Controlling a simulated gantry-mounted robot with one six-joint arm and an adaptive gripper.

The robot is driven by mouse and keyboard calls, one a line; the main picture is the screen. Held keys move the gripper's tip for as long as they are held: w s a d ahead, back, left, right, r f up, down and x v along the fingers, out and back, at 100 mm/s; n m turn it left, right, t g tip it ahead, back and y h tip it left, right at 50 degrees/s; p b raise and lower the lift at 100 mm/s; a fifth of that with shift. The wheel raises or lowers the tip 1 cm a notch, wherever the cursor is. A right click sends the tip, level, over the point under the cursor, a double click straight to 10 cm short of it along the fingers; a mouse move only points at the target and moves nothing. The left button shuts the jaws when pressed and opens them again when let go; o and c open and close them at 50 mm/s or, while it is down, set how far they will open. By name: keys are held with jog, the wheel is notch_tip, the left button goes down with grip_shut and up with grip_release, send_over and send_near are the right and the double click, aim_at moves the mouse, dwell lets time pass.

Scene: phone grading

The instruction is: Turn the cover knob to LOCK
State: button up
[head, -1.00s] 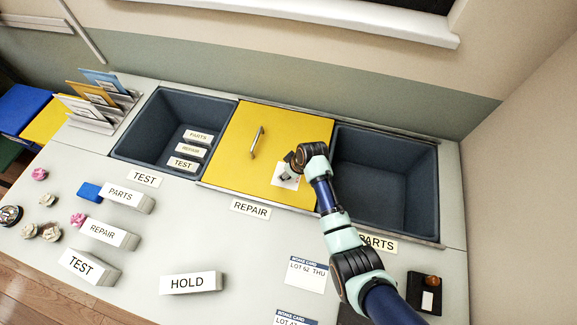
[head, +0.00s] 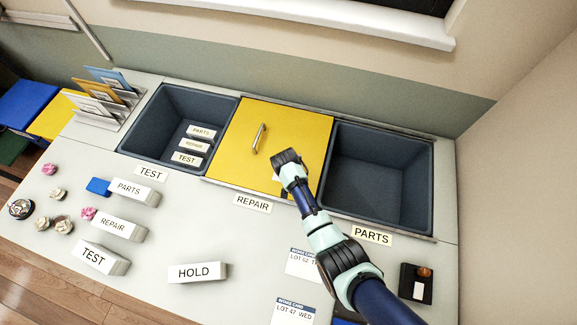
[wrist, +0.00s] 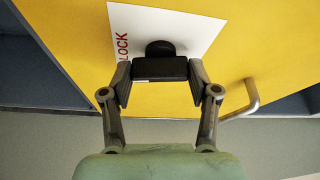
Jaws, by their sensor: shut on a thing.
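The yellow cover (head: 231,133) lies over the middle bin, with a metal bar handle (head: 259,138) on it. In the wrist view the cover (wrist: 262,50) carries a white plate (wrist: 205,27) with red lettering that reads LOCK at its left edge. The black knob (wrist: 160,48) stands on this plate. My gripper (wrist: 160,72) is shut on the knob's dark bar, one finger on each side. In the head view my gripper (head: 287,160) is over the right part of the cover and hides the knob and plate.
An open dark bin (head: 380,180) is right of the cover, and another bin (head: 165,125) holding label blocks is left. The metal handle (wrist: 245,100) is close right of my gripper in the wrist view. A HOLD block (head: 197,273) stands in front.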

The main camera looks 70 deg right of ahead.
jog(key=shift+w+m+g, duration=0.1)
jog(key=shift+m+g, duration=0.4)
jog(key=shift+m, duration=0.7)
jog(key=o, duration=1.2)
jog(key=shift+c, duration=0.2)
jog(key=v, duration=1.2)
